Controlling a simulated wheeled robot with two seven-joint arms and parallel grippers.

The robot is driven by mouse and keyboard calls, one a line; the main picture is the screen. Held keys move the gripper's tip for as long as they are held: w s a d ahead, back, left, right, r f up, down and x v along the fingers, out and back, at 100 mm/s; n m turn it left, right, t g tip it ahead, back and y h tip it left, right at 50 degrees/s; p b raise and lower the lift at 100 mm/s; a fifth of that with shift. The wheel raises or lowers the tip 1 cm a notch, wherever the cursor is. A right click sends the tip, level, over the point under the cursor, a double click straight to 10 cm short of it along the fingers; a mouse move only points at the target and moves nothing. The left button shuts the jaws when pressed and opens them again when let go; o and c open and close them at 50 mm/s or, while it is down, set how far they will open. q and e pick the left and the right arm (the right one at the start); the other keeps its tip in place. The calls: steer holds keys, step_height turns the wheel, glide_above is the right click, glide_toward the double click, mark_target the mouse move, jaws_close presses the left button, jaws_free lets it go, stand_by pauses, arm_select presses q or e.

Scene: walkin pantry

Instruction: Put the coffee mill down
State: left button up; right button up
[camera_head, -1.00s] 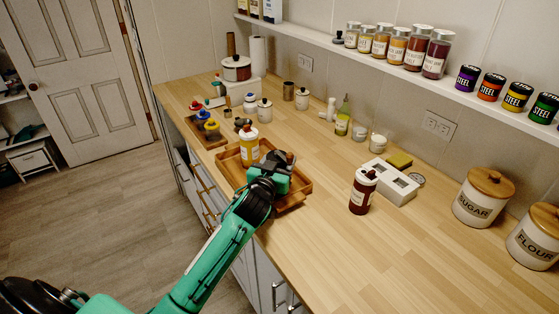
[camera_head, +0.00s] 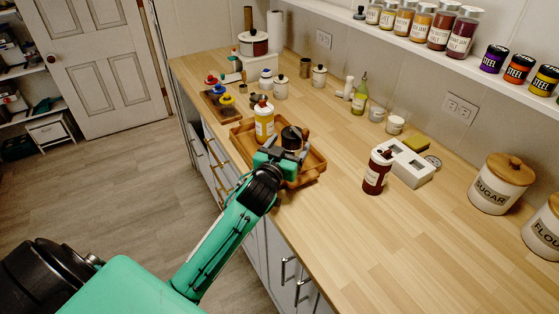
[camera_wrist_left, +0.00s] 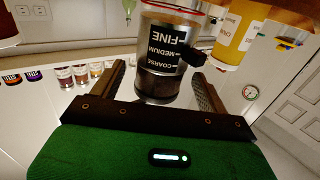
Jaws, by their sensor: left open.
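The coffee mill (camera_head: 292,138) stands upright at the wooden tray (camera_head: 240,137), with a dark top and a small brown knob. In the left wrist view the mill (camera_wrist_left: 165,50) shows a clear body with a black FINE, MEDIUM, COARSE label. My left gripper (camera_head: 280,156) is open at the mill. In the wrist view its fingers (camera_wrist_left: 158,78) lie one on each side of the mill, with gaps visible. The mill's base is hidden behind the gripper in the head view. My right gripper is not in view.
A yellow bottle (camera_head: 264,122) stands in the tray close to the mill. A dark red bottle (camera_head: 376,172) and a white compartment box (camera_head: 408,165) are to the right. Colourful-topped items (camera_head: 222,92) stand farther back. The front right counter (camera_head: 370,240) is clear.

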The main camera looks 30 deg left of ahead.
arm_select(q)
steer(key=s+b, duration=0.1)
steer(key=s, duration=0.6)
steer(key=shift+s+d, duration=0.25)
steer(key=shift+d, duration=0.1)
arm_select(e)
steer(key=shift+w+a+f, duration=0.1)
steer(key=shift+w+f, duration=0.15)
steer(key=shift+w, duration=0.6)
